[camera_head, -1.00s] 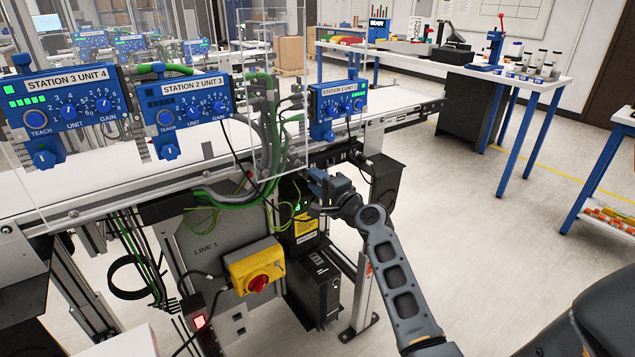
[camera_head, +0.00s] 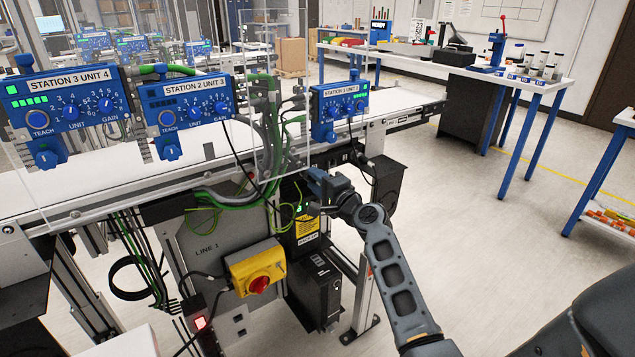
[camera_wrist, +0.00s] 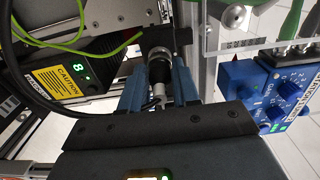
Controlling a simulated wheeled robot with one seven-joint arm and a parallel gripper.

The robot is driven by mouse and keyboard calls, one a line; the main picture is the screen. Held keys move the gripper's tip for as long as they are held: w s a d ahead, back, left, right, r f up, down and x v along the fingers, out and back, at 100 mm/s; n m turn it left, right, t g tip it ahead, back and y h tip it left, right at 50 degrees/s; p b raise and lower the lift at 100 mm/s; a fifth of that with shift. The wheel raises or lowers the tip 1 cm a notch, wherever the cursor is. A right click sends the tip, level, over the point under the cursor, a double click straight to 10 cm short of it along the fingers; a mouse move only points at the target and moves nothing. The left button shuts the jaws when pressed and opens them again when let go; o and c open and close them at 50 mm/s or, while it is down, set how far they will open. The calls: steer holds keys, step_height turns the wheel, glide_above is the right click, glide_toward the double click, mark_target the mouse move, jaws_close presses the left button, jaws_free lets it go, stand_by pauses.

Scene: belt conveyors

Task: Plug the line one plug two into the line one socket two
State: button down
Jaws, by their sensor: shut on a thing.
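My gripper (camera_head: 318,186) is beneath the line 1 conveyor, at its near side, just left of a black box. In the wrist view my gripper (camera_wrist: 158,92) has its blue fingers shut on a dark cylindrical plug (camera_wrist: 159,68) with a light grey rear part. The plug's front end points toward a dark bracket under the conveyor frame. I cannot tell whether it touches or enters a socket there. No plug or socket label is readable. In the head view the plug is hidden by my gripper.
A black unit with a green digit and yellow caution label (camera_wrist: 58,82) is close to my gripper. Green and black cables (camera_head: 225,195) hang nearby. A yellow box with a red knob (camera_head: 257,270) is on the LINE 1 panel. Floor to the right is clear.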

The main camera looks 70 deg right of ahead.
steer(key=c, duration=0.8)
jaws_free()
steer(key=shift+o, duration=0.2)
